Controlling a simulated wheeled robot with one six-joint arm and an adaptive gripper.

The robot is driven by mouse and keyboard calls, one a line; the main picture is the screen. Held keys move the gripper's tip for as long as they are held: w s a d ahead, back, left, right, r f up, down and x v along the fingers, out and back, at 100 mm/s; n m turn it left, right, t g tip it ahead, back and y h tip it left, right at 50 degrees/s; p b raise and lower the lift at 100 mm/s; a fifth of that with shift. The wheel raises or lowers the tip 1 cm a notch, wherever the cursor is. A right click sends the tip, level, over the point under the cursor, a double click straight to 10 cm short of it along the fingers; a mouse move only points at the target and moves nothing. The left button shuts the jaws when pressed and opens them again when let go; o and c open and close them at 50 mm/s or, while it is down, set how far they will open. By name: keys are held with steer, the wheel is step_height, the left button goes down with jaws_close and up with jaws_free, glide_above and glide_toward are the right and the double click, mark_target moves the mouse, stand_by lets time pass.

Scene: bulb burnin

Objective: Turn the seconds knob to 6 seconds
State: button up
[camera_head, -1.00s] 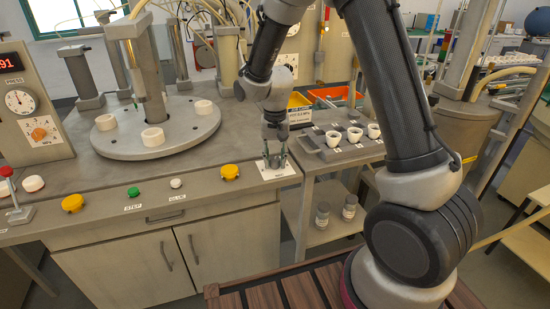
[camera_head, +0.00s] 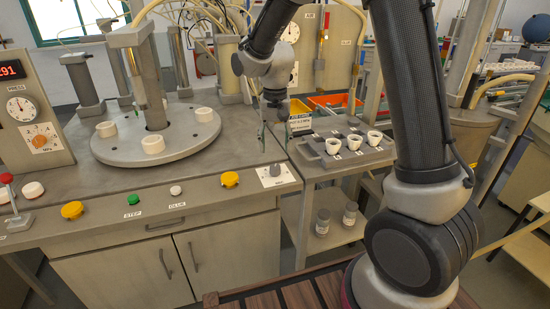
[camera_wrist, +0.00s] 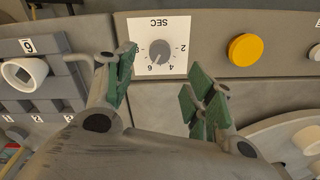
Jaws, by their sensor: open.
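The seconds knob (camera_head: 275,170) is a small grey dial on a white square plate (camera_head: 264,180) at the right end of the bench front. In the wrist view the knob (camera_wrist: 159,50) sits on its plate (camera_wrist: 140,25), with "SEC" and the numbers upside down. Its ridge seems to slant down toward the 6, but the pointer is too small to be sure. My gripper (camera_head: 275,138) is open and empty above the knob, clear of it. In the wrist view its green-padded fingers (camera_wrist: 160,98) are spread wide, below the plate in the picture.
A yellow button (camera_head: 230,179) is left of the plate; green (camera_head: 133,199) and white (camera_head: 176,190) buttons are further left. A grey tray with white cups (camera_head: 353,142) stands on the side table at right. A round turntable (camera_head: 185,145) carries white rings behind.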

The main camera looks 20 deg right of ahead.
steer(key=shift+r, duration=1.9)
